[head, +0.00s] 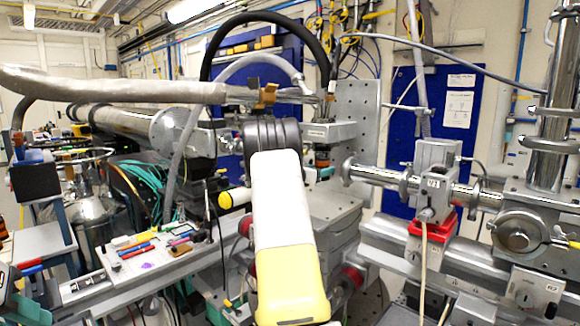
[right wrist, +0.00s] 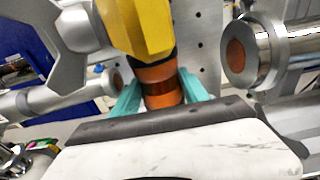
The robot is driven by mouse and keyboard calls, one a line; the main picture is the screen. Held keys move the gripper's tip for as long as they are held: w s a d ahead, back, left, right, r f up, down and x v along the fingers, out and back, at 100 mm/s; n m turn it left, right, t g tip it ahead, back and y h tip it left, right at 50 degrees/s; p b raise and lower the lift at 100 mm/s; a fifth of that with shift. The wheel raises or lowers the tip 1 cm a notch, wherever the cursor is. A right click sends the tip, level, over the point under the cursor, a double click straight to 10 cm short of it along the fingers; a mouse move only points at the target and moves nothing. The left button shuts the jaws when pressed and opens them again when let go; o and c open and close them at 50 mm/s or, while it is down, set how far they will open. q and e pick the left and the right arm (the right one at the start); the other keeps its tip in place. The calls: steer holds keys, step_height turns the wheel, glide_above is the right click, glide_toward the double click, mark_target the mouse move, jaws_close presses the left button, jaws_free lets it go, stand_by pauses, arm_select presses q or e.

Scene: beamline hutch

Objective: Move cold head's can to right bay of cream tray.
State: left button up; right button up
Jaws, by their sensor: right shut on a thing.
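The can (right wrist: 160,82), orange with a darker band, sits between the two teal fingers of my right gripper (right wrist: 163,97) in the right wrist view. The gripper is shut on it. A yellow body (right wrist: 140,25) is directly above the can; I cannot tell whether they touch. In the head view the can (head: 322,156) shows small and dark below a grey block, partly hidden by my right arm. A pale tray-like board (head: 135,262) with coloured pens lies on the left bench; I cannot make out its bays. A teal part of my left gripper (head: 20,306) shows at the lower left edge.
A horizontal steel beam pipe (head: 385,176) with flanges and a red-based valve (head: 432,225) stand right of the can. A grey perforated plate (head: 357,115) rises behind it. Hoses and cables hang at centre left. A dark hose (head: 265,18) arches above.

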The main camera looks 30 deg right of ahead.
steer(key=shift+f, duration=0.75)
stand_by(0.8)
step_height(320, 180, down, 6)
steer(key=shift+f+v, duration=0.2)
steer(key=shift+v, duration=4.25)
steer(key=shift+f+v, duration=0.2)
steer(key=shift+v, duration=4.3)
steer(key=shift+a, duration=0.1)
